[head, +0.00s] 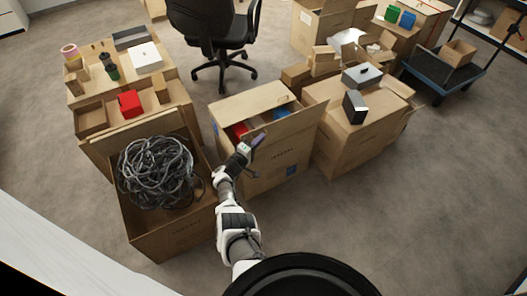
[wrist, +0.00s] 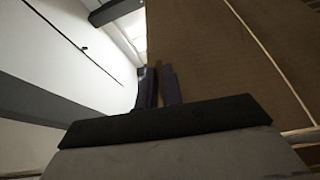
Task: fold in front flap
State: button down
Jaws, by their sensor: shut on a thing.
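The brown carton (head: 275,178) stands on the floor in the middle of the head view. Its front flap (head: 297,130) stands up along the near side. A tan panel (head: 248,101) lies across the back of the opening, and a red thing (head: 239,129) and a blue thing (head: 281,114) show inside. My gripper (head: 259,139) is at the left end of the front flap, with its dark purple fingers shut on the flap's edge. In the wrist view the fingers (wrist: 160,86) sit at the left edge of a large cardboard face (wrist: 225,65). The exact contact is partly hidden.
An open carton with tangled grey cable (head: 156,172) stands close on the left. Another carton (head: 345,140) with a dark box (head: 355,107) on it stands close on the right. An office chair (head: 218,35) is behind. The floor at front right is clear.

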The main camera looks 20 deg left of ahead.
jog(key=shift+w+a+r+b, duration=0.35)
jog(key=shift+w+a, duration=0.2)
jog(key=shift+a, duration=0.1)
jog(key=shift+w+a+r+b, duration=0.3)
jog(key=shift+w+a, duration=0.25)
jog(key=shift+a, duration=0.05)
jog(key=shift+w+a+r+b, duration=0.35)
jog(key=shift+w+a, duration=0.2)
jog(key=shift+a, duration=0.1)
jog(key=shift+w+a+r, duration=0.1)
jog(key=shift+r, duration=0.1)
jog(key=c, duration=1.5)
grip_release()
jog(key=shift+c, duration=0.2)
jog(key=shift+f, duration=0.2)
jog(key=shift+s, duration=0.2)
jog(key=p+v, duration=0.5)
jog(key=v, duration=0.8)
jog(key=shift+s, duration=0.3)
